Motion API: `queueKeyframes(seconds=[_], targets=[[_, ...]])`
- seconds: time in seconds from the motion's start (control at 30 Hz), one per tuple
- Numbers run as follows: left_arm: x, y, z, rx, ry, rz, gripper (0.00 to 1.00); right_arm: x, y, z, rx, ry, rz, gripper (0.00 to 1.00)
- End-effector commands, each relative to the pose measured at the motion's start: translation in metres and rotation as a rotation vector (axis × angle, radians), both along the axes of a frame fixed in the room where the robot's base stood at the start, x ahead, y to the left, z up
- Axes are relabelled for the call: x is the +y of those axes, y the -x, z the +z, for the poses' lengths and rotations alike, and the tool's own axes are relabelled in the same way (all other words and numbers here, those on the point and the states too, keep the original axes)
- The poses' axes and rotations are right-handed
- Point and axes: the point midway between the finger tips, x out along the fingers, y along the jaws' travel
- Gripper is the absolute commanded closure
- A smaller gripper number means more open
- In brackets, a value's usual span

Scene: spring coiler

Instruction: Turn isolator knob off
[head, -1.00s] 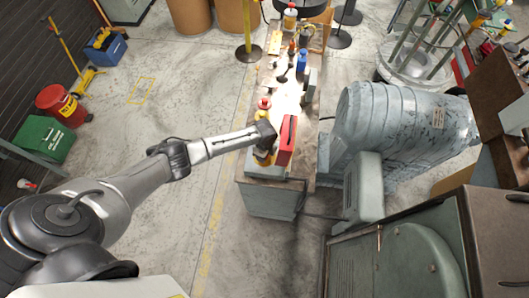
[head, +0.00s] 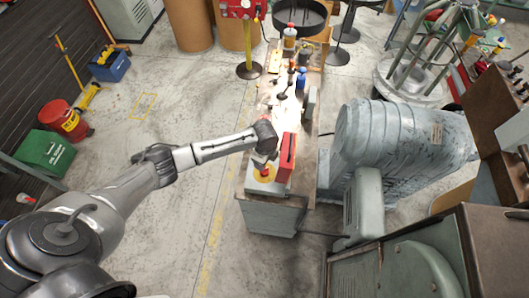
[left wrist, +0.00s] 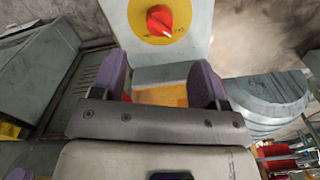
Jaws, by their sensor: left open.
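The isolator knob (left wrist: 159,20) is red and sits on a round yellow plate (left wrist: 140,32) on a light grey box (left wrist: 196,44), at the top of the left wrist view. In the head view the fingers (head: 264,156) are small and partly hidden.
A red upright panel (head: 287,157) stands close to the right of my left gripper. The narrow bench (head: 270,214) carries several small items farther back. A large grey machine (head: 385,135) stands right of the bench.

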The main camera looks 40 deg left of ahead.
Motion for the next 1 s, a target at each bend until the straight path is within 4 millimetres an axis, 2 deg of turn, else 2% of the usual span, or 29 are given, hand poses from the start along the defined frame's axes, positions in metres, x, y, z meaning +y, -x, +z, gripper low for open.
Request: queueKeyframes(seconds=[0.1, 0.33, 1.0], targets=[[0.0, 0.0, 0.019, -0.001, 0.0, -0.002, 0.33, 0.0, 0.0, 0.0, 0.0, 0.001, 0.001, 0.57], [0.0, 0.0, 0.039, -0.001, 0.0, -0.001, 0.33, 0.0, 0.0, 0.0, 0.0, 0.0, 0.0, 0.57], [0.0, 0.0, 0.043, 0.0, 0.0, 0.0, 0.33, 0.003, 0.0, 0.001, -0.001, -0.01, -0.006, 0.57]])
